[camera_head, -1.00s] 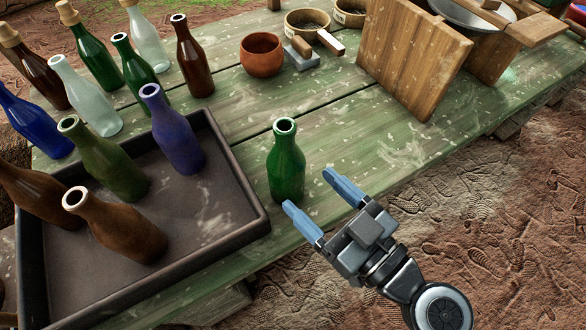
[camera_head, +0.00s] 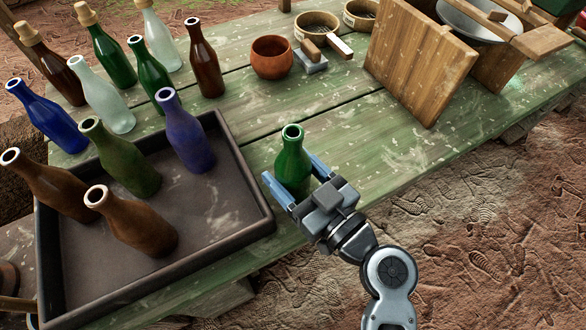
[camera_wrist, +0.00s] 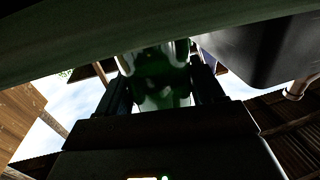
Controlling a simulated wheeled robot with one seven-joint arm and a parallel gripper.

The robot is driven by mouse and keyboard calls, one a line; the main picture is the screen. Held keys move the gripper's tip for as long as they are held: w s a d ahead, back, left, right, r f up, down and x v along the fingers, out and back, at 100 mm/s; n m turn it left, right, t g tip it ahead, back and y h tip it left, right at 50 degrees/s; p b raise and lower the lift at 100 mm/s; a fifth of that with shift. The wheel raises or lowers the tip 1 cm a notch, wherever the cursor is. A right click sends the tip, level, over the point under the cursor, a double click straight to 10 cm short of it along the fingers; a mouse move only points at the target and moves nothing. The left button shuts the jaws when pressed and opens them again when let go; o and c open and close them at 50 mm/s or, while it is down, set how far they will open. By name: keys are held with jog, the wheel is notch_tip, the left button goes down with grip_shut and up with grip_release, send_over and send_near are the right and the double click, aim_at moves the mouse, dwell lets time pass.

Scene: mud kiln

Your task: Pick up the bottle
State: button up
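A green glass bottle (camera_head: 293,163) with an open neck stands upright on the green table, just right of the dark tray. My gripper (camera_head: 289,165) is low at the bottle, with one blue finger on its left and the other on its right. The fingers are spread wide, and the bottle's lower body is between them. In the wrist view the green bottle (camera_wrist: 160,75) shows dark between the two fingers (camera_wrist: 160,85). Whether either finger touches the glass is not clear. The palm hides the front of the bottle's base.
The dark tray (camera_head: 254,226) at left holds several bottles, including a blue-violet one (camera_head: 187,135). More bottles stand behind it. A clay pot (camera_head: 272,60) and a wooden board stand (camera_head: 415,65) are farther back. The table right of the green bottle is clear.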

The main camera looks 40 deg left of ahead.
jog(key=c, duration=0.6)
jog(key=shift+r, duration=0.15)
